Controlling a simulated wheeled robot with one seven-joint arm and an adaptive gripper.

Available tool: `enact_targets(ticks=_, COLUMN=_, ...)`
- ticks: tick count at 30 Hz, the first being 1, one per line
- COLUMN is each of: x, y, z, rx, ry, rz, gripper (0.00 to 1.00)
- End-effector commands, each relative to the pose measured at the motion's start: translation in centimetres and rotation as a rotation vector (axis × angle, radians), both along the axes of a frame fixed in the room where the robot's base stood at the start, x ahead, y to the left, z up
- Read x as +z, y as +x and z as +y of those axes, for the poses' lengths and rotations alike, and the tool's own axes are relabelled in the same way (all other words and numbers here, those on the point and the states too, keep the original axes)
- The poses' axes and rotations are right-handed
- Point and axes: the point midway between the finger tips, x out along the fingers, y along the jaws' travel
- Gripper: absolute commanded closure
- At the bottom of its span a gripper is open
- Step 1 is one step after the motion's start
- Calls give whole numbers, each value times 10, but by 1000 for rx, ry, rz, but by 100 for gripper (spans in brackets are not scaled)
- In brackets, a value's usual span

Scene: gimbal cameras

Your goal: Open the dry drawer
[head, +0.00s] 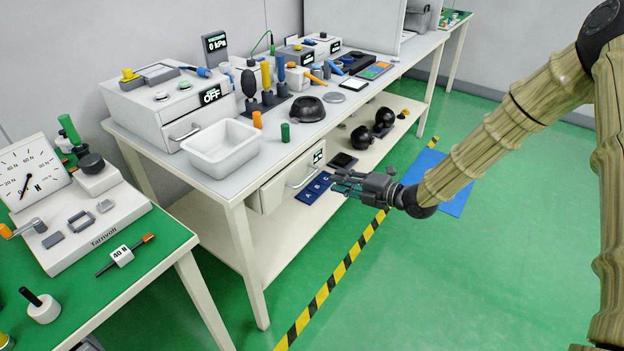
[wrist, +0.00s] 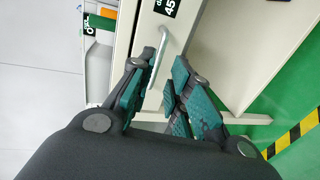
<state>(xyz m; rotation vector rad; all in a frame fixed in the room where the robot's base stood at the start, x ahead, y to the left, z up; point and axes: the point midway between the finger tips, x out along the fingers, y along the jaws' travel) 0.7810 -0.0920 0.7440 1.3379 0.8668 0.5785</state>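The drawer (head: 278,190) is a cream box under the front of the white bench, with a bar handle (head: 301,179) and a small black label. It appears closed. In the wrist view the label (wrist: 166,7) is partly cut off and shows "45". My gripper (head: 338,181) is to the right of the drawer front in the head view, pointing at it. In the wrist view its teal-padded fingers (wrist: 163,75) are spread apart. The handle (wrist: 166,50) shows between them, nearer the left finger. I cannot tell whether any finger touches it. Nothing is held.
A white tub (head: 220,150) stands on the bench above the drawer. A green table (head: 150,245) stands at left.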

Motion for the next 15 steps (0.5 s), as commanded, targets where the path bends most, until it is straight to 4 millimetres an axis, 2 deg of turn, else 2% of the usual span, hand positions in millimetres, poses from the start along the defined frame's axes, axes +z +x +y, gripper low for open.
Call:
enact_targets(ticks=5, x=-5, y=10, z=16, rx=2, ry=-1, rz=2, gripper=81)
enact_targets(ticks=15, x=-16, y=42, z=59, rx=0, ry=0, rz=4, gripper=81)
